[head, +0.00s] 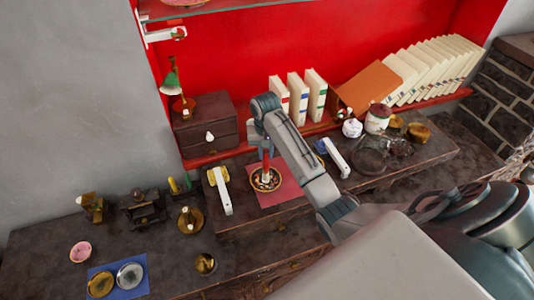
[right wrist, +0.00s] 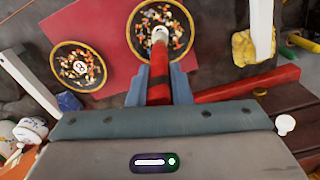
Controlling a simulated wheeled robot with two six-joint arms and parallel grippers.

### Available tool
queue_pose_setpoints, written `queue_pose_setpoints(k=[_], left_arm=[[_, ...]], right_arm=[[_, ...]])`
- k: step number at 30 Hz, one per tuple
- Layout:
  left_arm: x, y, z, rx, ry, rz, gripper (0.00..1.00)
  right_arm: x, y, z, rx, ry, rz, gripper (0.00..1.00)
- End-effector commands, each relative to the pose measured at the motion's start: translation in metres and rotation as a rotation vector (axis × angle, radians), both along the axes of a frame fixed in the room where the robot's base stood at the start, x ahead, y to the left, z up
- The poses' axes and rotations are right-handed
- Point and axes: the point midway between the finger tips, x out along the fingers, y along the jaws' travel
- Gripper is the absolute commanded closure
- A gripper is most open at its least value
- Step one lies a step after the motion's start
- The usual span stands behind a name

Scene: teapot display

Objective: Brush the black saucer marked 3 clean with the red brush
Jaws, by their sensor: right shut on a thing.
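A second black saucer (right wrist: 78,65), also with crumbs, has a white round mark whose digit I cannot read surely. My left gripper is out of view.
A wooden drawer box (head: 205,132) and books (head: 315,95) stand behind. A blue mat (head: 128,284) lies front left.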

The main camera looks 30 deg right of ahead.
Motion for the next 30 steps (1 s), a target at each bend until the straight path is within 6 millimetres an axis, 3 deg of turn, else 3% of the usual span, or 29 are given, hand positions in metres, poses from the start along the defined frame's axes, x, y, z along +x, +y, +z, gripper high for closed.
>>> queue_pose_setpoints(k=[13,30], left_arm=[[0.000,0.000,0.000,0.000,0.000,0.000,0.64],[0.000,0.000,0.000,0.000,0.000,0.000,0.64]], right_arm=[[-0.010,0.012,-0.002,0.000,0.000,0.000,1.00],[-0.013,0.000,0.001,0.001,0.000,0.000,1.00]])
